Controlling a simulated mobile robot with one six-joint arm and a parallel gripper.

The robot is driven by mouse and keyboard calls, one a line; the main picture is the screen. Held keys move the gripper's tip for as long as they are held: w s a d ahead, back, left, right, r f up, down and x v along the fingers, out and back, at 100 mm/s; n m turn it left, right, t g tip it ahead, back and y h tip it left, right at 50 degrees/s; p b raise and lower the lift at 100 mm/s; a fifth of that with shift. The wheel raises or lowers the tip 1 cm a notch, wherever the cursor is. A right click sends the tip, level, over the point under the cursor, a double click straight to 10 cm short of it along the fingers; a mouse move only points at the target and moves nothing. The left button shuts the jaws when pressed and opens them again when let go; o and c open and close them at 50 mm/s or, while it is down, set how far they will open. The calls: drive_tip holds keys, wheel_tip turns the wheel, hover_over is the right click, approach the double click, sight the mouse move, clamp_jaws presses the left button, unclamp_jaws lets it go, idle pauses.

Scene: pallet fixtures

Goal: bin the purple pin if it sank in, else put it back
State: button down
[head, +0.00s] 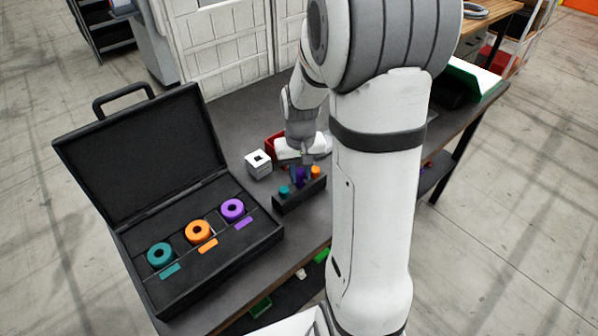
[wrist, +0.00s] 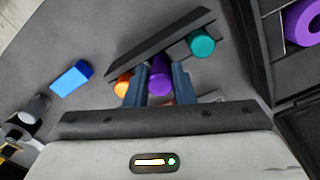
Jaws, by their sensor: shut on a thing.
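My gripper (head: 300,176) is at the dark pin rack (head: 300,197). In the wrist view its two blue-grey fingers are shut on the purple pin (wrist: 159,77). In the head view the purple pin (head: 299,175) is mostly hidden by the fingers, between the teal pin (head: 284,190) and the orange pin (head: 316,172). In the wrist view the teal pin (wrist: 201,43) stands clear and the orange pin (wrist: 122,86) is close beside one finger. I cannot tell how deep the purple pin sits in the rack. A red bin (head: 273,149) is partly hidden behind my wrist.
An open black case (head: 258,243) with teal (head: 160,254), orange (head: 198,231) and purple (head: 232,209) rings lies left of the rack. A blue block (wrist: 70,78) lies on the table. The table behind the case is clear.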

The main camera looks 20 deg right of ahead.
drive_tip(key=c, duration=1.2)
unclamp_jaws()
drive_tip(key=shift+o, duration=0.6)
drive_tip(key=o, duration=0.3)
drive_tip(key=shift+o, duration=0.2)
drive_tip(key=shift+r+p, duration=3.25)
drive_tip(key=shift+r, duration=1.3)
drive_tip(key=s+a+r+n+t+b, duration=0.1)
drive_tip(key=s+a+r+b, duration=0.1)
drive_tip(key=s, duration=0.5)
drive_tip(key=s+a+r+t+b, duration=0.2)
drive_tip(key=s+a+r, duration=0.3)
drive_tip(key=s, duration=0.3)
drive_tip(key=shift+s+a+r+n, duration=0.25)
drive_tip(key=shift+n, duration=0.15)
